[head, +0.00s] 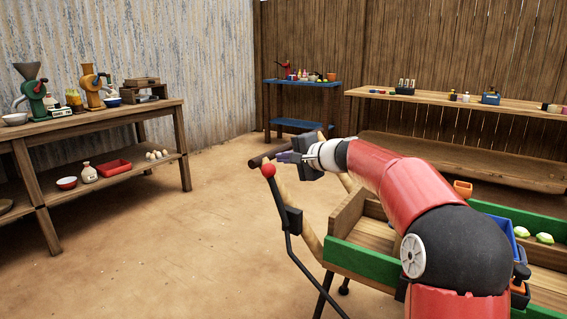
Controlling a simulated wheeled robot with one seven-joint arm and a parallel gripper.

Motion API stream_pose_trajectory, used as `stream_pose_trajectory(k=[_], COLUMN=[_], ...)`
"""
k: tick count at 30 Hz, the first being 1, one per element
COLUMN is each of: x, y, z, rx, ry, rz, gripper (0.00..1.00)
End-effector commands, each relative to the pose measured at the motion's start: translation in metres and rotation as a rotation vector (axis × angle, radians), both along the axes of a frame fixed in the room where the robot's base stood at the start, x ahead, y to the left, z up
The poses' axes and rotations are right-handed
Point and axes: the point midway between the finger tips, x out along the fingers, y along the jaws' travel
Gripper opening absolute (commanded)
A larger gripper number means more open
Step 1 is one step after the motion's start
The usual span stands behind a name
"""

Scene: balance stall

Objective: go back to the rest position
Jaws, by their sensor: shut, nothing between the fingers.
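My red arm reaches from the lower right toward the middle of the room. My gripper (285,157) is at its far end, small in the view, with its fingers shut and empty. It is in the air near the end of a wooden cart (350,262) with green side boards. A black lever with a red knob (268,170) stands at the cart's left end, just below and left of the gripper from this view. I cannot tell how far apart the gripper and knob are. My arm hides part of the cart.
A wooden table (100,118) with grinders and bowls stands at left. A blue stand (300,84) and a long wooden shelf (450,99) are at the back. Green fruit (544,238) and a blue box (497,232) are at right. The sandy floor (170,240) at left is clear.

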Motion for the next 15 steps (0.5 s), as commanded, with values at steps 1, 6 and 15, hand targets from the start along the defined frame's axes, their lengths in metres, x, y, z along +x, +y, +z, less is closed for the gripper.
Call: stream_pose_trajectory(k=[1,6,15], x=[-0.007,-0.026,-0.046], y=[-0.007,-0.023,-0.038], z=[0.013,0.043,0.074], rx=[-0.002,-0.002,-0.001], ry=[-0.006,-0.004,-0.003], rz=[-0.004,-0.004,-0.003], gripper=[0.00,0.00,0.00])
